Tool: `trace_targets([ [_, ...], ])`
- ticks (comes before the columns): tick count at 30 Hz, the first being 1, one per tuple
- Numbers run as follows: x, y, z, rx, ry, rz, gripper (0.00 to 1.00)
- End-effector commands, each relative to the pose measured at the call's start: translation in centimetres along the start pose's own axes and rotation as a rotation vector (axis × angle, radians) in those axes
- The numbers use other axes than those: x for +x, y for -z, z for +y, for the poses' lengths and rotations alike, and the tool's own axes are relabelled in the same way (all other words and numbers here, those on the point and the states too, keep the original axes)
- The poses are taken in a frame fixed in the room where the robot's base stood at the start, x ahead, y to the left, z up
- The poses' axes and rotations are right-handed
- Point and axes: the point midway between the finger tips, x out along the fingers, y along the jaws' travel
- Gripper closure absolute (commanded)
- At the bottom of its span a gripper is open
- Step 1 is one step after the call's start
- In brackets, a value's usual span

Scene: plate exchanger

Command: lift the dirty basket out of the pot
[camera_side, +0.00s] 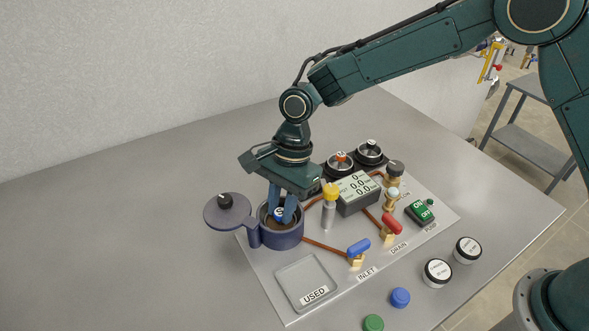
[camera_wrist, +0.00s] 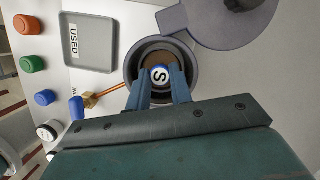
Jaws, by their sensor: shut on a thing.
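The pot (camera_side: 281,238) is a dark blue-grey open cup at the left of the grey panel, with its round lid (camera_side: 228,212) swung out to the left. The dirty basket (camera_side: 279,222) sits inside the pot, brownish within, with a blue knob marked S at its middle. My gripper (camera_side: 281,213) points down into the pot, its two blue fingers shut on the basket's knob. The wrist view shows the fingers (camera_wrist: 160,82) on both sides of the knob, with the pot rim (camera_wrist: 130,68) around them. The basket's lower part is hidden inside the pot.
The USED tray (camera_side: 307,282) is empty, in front of the pot. Blue (camera_side: 358,249) and red (camera_side: 391,224) valve handles, a yellow-topped post (camera_side: 330,195), a display box (camera_side: 357,192) and two round holders (camera_side: 369,153) stand to the right. The table's left side is clear.

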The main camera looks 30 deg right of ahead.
Motion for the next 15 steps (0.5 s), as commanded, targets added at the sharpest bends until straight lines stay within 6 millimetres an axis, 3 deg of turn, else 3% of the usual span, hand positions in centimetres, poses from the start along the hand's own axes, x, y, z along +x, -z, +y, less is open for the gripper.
trace_targets([
  [8,-3.5,-0.9,-0.1,-0.002,0.005,-0.001,1.0],
  [15,-8.4,-2.3,-0.1,-0.003,0.006,0.0,1.0],
])
